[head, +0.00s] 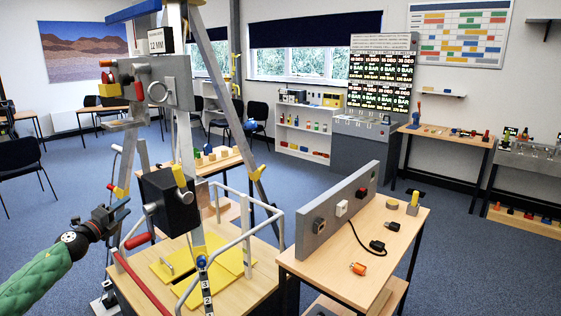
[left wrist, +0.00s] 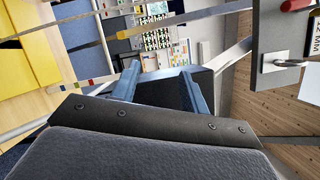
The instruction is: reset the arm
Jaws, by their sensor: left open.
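My left gripper (head: 121,209) is at the end of my green left arm, at the lower left of the head view, just left of the rigging frame. Its two blue fingers also show in the left wrist view (left wrist: 160,80), spread apart with nothing visibly held between them. A black box (head: 168,199) on the frame's mast is to the right of the gripper. A black box also shows beyond and between the fingers in the left wrist view (left wrist: 172,90); its distance is hard to tell. My right gripper is in neither view.
The metal rigging frame (head: 198,120) rises from a wooden table with a yellow plate (head: 236,262). Red-gripped rails (head: 140,276) run close to my left gripper. A second table (head: 385,265) with a grey panel stands right. Blue carpet is open behind it.

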